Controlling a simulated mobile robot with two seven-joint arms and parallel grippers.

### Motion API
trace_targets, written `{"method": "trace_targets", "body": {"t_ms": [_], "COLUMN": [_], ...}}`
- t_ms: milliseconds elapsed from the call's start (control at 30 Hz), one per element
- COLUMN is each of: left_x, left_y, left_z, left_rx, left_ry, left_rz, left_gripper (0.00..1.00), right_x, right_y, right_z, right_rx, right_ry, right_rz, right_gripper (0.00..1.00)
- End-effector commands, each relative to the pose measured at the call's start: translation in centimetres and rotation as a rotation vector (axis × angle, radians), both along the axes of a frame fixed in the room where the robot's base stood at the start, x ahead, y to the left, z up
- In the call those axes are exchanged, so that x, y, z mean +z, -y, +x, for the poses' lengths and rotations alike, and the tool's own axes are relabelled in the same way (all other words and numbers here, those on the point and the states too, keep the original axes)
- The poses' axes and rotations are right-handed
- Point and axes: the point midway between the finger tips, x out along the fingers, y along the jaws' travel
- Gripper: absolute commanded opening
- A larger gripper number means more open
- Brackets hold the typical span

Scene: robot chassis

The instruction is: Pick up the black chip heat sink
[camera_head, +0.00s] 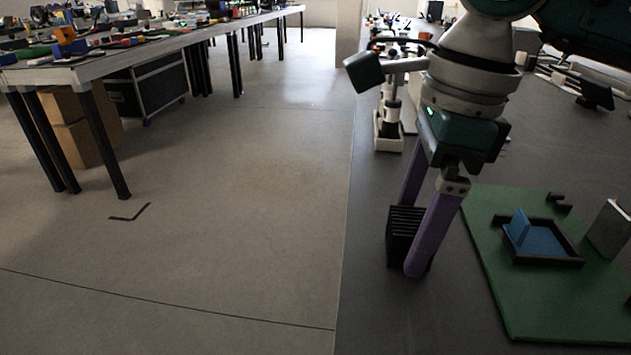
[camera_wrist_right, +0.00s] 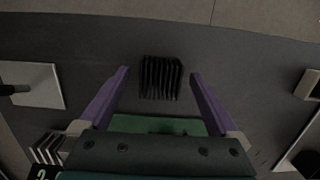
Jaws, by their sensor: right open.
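The black chip heat sink (camera_head: 403,230) is a small finned block on the dark table, near the table's left edge in the head view. My right gripper (camera_head: 413,236) points down at it with purple fingers. One finger partly hides the heat sink in the head view. In the right wrist view the heat sink (camera_wrist_right: 161,78) lies between and just beyond the tips of the open right gripper (camera_wrist_right: 160,72), with a gap on both sides. My left gripper is not in view.
A green board (camera_head: 540,305) with a blue part (camera_head: 538,241) in a black frame lies right of the gripper. A grey block (camera_head: 608,230) stands on its right side. A white-based stand (camera_head: 388,136) is behind. The table edge is close on the left.

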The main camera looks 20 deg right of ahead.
Motion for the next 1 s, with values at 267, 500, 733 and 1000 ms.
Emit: {"method": "trace_targets", "body": {"t_ms": [267, 500, 733, 1000], "left_x": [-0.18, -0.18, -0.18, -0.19], "left_y": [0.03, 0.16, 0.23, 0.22], "left_z": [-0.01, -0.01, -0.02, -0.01], "left_rx": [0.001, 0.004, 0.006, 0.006], "left_ry": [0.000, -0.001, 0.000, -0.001], "left_rz": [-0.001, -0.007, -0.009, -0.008], "left_gripper": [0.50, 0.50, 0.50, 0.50], "right_x": [-0.92, -0.89, -0.88, -0.87], "right_y": [-0.10, -0.09, -0.09, -0.09], "right_z": [0.04, 0.04, 0.04, 0.04], "right_rx": [0.001, 0.001, 0.001, 0.001], "right_ry": [0.000, 0.000, 0.000, 0.000], "right_rz": [0.000, 0.000, 0.000, 0.000], "right_gripper": [0.97, 0.76, 0.50, 0.20]}}
